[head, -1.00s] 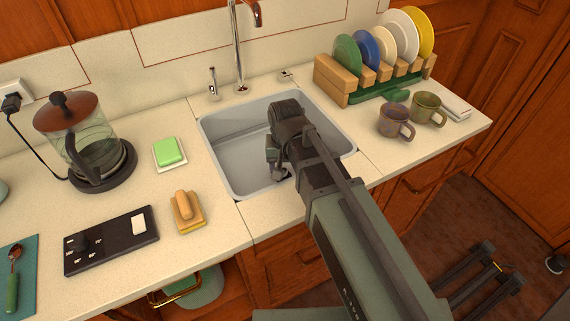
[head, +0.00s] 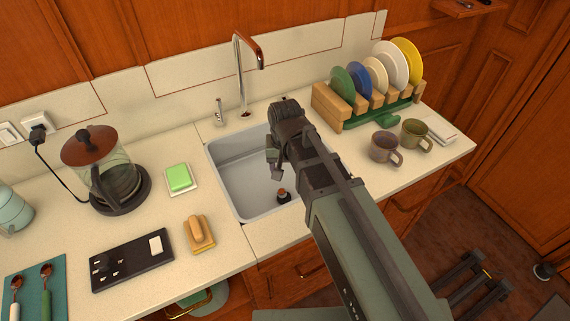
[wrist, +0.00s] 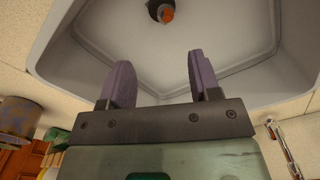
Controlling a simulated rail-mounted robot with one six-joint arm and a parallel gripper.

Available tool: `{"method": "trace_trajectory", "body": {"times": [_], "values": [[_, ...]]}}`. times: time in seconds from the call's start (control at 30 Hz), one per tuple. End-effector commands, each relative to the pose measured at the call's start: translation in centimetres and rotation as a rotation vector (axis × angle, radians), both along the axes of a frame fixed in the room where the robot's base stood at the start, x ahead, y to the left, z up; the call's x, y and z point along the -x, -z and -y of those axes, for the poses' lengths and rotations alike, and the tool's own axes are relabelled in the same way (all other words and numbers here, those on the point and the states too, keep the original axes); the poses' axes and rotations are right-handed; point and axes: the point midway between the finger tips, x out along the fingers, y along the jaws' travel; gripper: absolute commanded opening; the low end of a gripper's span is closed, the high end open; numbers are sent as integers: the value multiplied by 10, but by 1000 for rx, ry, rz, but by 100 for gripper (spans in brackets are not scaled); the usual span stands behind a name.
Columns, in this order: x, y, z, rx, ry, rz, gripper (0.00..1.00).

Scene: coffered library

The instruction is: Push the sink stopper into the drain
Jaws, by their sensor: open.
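The light grey sink (head: 232,180) is set in the counter. A small dark stopper with an orange-red top (head: 283,196) stands at the drain on its floor, towards the front. It also shows in the wrist view (wrist: 162,12) at the top edge, partly cut off. I cannot tell how deep it sits in the drain. My gripper (head: 276,172) is over the sink, above and behind the stopper in the head view. In the wrist view, its two purple-grey fingers (wrist: 157,75) are apart with nothing between them, and the stopper is beyond their tips.
A copper-tipped faucet (head: 245,75) rises behind the sink. A dish rack with plates (head: 350,110) and two mugs (head: 384,147) (head: 415,134) stand to the right. A green soap bar (head: 179,177), a brush (head: 198,231) and a glass kettle (head: 107,180) are to the left.

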Motion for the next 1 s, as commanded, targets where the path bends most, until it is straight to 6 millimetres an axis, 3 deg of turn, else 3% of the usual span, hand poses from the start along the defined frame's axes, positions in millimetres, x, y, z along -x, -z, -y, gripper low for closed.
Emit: {"method": "trace_trajectory", "body": {"times": [0.03,0.17,0.37,0.8,1.0], "values": [[0,4,-1,0,9,0,49],[4,29,-7,0,128,0,29],[4,28,-8,0,175,0,0],[4,85,-8,0,174,0,0],[4,87,-8,0,174,0,0]]}}
